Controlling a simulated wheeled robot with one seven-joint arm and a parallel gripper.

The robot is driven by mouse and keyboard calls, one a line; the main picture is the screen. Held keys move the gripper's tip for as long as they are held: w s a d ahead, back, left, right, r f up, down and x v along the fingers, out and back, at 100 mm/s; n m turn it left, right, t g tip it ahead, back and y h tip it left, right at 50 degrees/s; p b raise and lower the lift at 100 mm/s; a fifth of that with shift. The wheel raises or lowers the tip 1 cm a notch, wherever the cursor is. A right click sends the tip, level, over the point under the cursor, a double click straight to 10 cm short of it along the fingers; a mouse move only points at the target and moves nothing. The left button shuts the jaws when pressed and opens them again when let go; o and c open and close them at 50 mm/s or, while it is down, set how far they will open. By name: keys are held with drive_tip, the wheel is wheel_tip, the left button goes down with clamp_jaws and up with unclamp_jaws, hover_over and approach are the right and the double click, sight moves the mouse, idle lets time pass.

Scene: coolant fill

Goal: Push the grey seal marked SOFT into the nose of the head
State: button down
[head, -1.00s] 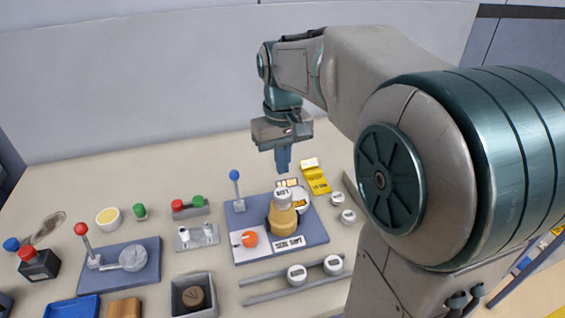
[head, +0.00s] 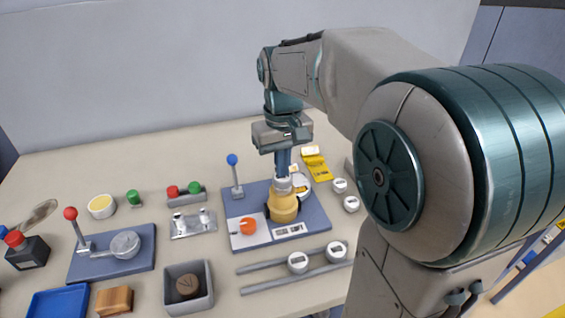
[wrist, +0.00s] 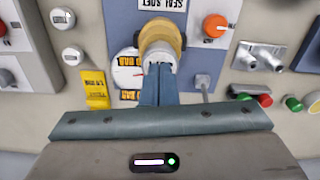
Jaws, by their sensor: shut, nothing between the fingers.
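The yellow head (head: 284,206) stands on a blue-grey base plate (head: 315,222). A pale grey seal (head: 283,185) sits at the top of the head, at its nose; its marking is hidden now. My gripper (head: 284,172) is shut, with its fingertips pointing down onto or just above the seal. In the wrist view, the shut fingers (wrist: 159,92) reach the pale seal (wrist: 160,60) in front of the yellow head (wrist: 160,35). I cannot tell how deep the seal sits.
The base plate also carries a blue-knobbed lever (head: 233,170), an orange knob (head: 248,226) and a dial (head: 301,184) beside the head. Several white round caps lie to the right and on rails (head: 290,270) in front. A yellow tag (head: 316,164) lies behind.

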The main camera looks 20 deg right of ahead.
drive_tip(key=shift+f, duration=0.35)
drive_tip(key=shift+r, duration=0.1)
wheel_tip(320, 180, up, 3)
drive_tip(key=p, duration=0.2)
drive_tip(key=shift+p, duration=0.3)
wheel_tip(320, 180, up, 13)
drive_tip(key=p, duration=0.1)
drive_tip(key=s+f+m+t, duration=0.1)
drive_tip(key=s+f, duration=0.6)
drive_tip(key=f, duration=0.2)
drive_tip(key=s+f+t, duration=0.1)
drive_tip(key=s+f, duration=0.5)
drive_tip(key=f, duration=0.3)
drive_tip(key=shift+s+m+t, duration=0.35)
drive_tip(key=shift+m+t, duration=0.05)
idle(0.7)
